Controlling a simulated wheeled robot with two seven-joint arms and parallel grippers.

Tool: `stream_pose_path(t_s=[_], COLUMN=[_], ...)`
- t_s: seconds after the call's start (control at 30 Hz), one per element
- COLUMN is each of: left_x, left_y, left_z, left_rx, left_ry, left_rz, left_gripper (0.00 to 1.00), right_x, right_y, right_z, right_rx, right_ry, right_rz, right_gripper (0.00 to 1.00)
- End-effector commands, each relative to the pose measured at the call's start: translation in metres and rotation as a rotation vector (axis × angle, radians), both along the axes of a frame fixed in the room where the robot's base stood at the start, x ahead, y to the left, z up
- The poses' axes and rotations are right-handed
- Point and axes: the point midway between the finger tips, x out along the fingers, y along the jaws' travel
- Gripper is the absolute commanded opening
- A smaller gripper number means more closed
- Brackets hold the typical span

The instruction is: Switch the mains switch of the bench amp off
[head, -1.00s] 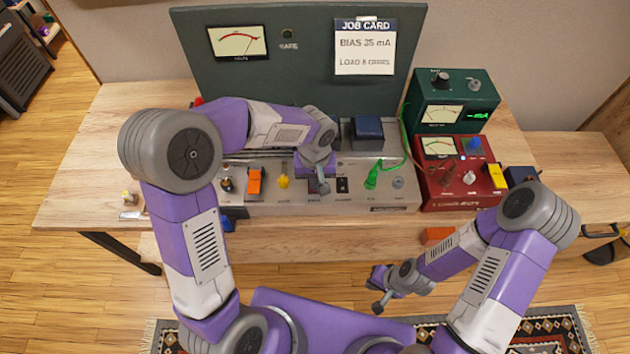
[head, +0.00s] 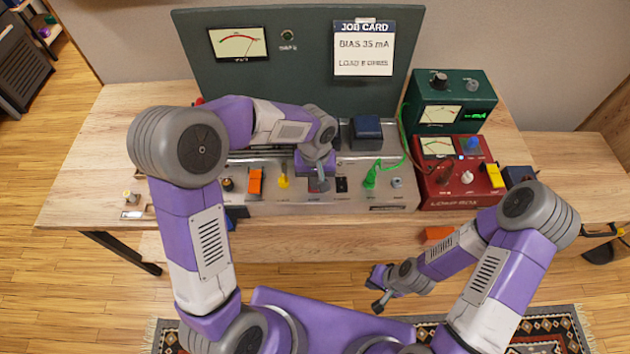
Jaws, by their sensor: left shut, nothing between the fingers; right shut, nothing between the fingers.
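The bench amp (head: 270,208) is the long silver chassis on the bench, with a row of controls along its front. A black switch (head: 342,185) sits on the panel just right of my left gripper; its label is too small to read. My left gripper (head: 321,186) is shut and empty, pointing down at the panel. It covers part of a dark control there, and I cannot tell whether it touches it. Which control is the mains switch is not readable. My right gripper (head: 377,300) is shut and empty, low in front of the bench, well away from the amp.
An orange switch (head: 255,181), a yellow control (head: 283,181) and a green plug (head: 370,179) with a cable are on the same panel. A red load box (head: 452,190) and a green meter box (head: 447,105) stand at the right. The left bench top is mostly clear.

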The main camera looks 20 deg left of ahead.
Motion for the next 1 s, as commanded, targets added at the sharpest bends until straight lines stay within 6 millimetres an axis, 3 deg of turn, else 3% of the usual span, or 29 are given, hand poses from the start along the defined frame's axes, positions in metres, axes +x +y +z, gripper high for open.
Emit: stream_pose_path(t_s=[0.07,0.27,0.5,0.8,1.0], left_x=[0.002,0.001,-0.003,-0.002,-0.002], left_y=[0.005,0.004,-0.001,-0.002,-0.002], left_z=[-0.009,0.009,0.056,0.121,0.141], left_rx=[0.006,0.006,0.002,0.001,0.002], left_ry=[-0.001,-0.004,-0.012,-0.012,-0.010], left_rz=[0.001,0.001,-0.001,-0.003,-0.002], left_gripper=[0.00,0.00,0.00,0.00,0.00], right_x=[0.000,0.000,0.000,0.000,-0.001], right_y=[0.000,0.000,0.000,0.000,0.000], right_z=[-0.001,0.012,0.041,0.055,0.060], right_rx=[0.000,0.000,0.000,0.000,0.000], right_ry=[0.000,0.000,0.000,0.000,0.000], right_rz=[0.000,0.000,0.000,0.000,0.000], right_gripper=[0.00,0.00,0.00,0.00,0.00])
